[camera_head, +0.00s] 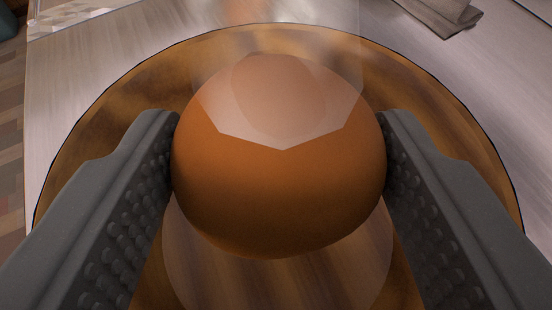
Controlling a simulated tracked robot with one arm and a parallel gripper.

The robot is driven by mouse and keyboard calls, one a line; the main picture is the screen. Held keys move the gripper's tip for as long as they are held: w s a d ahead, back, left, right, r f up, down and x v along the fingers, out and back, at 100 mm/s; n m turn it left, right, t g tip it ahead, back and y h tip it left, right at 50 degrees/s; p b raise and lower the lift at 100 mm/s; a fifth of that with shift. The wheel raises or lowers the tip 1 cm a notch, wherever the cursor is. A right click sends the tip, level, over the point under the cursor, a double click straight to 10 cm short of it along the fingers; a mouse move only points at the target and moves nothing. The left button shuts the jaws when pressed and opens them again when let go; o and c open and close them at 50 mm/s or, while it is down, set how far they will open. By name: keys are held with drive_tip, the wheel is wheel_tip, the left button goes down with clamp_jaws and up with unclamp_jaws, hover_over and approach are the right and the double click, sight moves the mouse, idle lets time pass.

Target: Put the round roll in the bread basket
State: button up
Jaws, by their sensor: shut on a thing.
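The round roll (280,185) is a smooth orange-brown ball in the middle of the head camera view. My gripper (279,155) is shut on it, with one dark ridged finger against its left side and one against its right. Below and around the roll is a round brown wood-grained surface (100,130) with a thin dark rim. I cannot tell whether this is the bread basket or a board or plate. The roll hides its middle, and I cannot tell whether the roll touches it.
The round surface lies on a pale table or counter (75,75). A folded greyish cloth (440,14) lies at the top right. The counter's left edge shows, with a brown floor (10,150) beyond it. A translucent glassy shape overlaps the roll's upper part.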

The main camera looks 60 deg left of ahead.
drive_tip(key=shift+f, duration=0.25)
drive_tip(key=o, duration=1)
drive_tip(key=shift+o, duration=0.2)
drive_tip(key=shift+r, duration=0.1)
drive_tip(key=shift+r, duration=0.3)
drive_tip(key=p+v, duration=0.3)
drive_tip(key=v, duration=0.9)
drive_tip(key=shift+r+p, duration=0.2)
drive_tip(key=shift+p, duration=0.1)
drive_tip(key=shift+d, duration=0.1)
